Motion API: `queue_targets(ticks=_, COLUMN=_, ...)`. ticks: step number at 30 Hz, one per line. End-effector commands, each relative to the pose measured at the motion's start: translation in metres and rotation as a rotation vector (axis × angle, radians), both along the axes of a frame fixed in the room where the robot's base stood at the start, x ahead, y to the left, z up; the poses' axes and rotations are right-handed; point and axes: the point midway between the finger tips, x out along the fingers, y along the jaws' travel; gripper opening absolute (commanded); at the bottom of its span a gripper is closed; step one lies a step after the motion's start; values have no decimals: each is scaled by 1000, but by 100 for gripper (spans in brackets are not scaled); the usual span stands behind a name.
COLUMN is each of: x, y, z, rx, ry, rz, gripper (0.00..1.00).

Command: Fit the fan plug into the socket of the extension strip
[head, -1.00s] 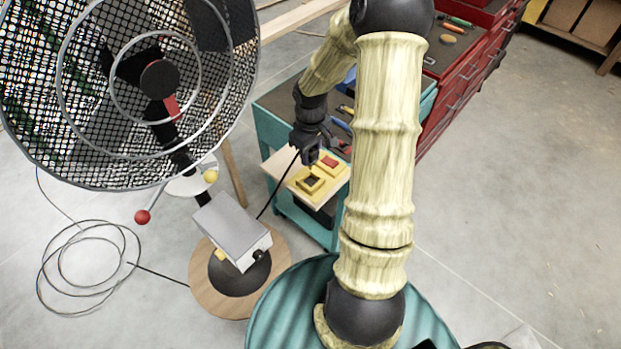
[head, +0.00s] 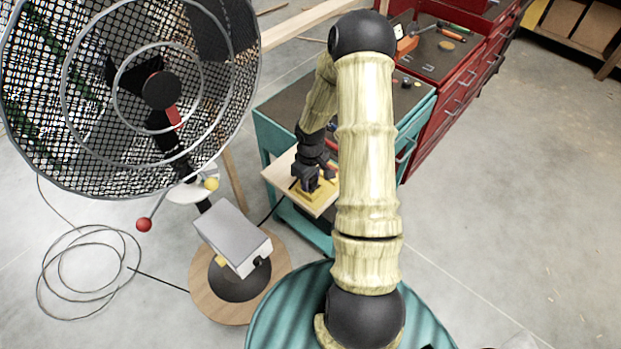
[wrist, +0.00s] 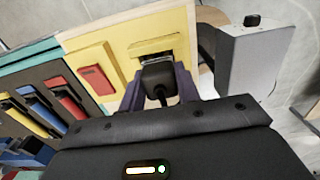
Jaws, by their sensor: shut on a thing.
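My gripper (wrist: 160,90) is shut on the black fan plug (wrist: 158,74), with a finger on each side of it in the wrist view. The plug's front is at the yellow socket (wrist: 152,47) of the extension strip. Whether its pins are inside the socket I cannot tell. The strip has a red switch (wrist: 97,79) beside the socket and lies on a pale wooden board (wrist: 120,20). In the head view my gripper (head: 308,184) is down over the yellow strip (head: 325,190) and hides the plug. The fan (head: 160,90) stands at the left.
The board sits on a teal tool cart (head: 265,125) with several tools on it. The fan's grey box (head: 232,235) stands close to the left of the cart. A red tool chest (head: 440,110) stands behind.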

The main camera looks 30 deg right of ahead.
Motion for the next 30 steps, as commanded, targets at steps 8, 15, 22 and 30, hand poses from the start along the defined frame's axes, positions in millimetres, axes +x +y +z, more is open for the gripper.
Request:
queue_targets(ticks=8, x=0, y=0, z=-2, rx=-1, ry=-1, rz=0, gripper=9)
queue_targets(ticks=15, x=0, y=0, z=-3, rx=-1, ry=0, rz=0, gripper=54)
queue_targets(ticks=22, x=0, y=0, z=-2, rx=-1, ry=0, rz=0, gripper=54)
queue_targets(ticks=30, x=1, y=-1, z=19, rx=-2, ry=-5, rz=-2, gripper=54)
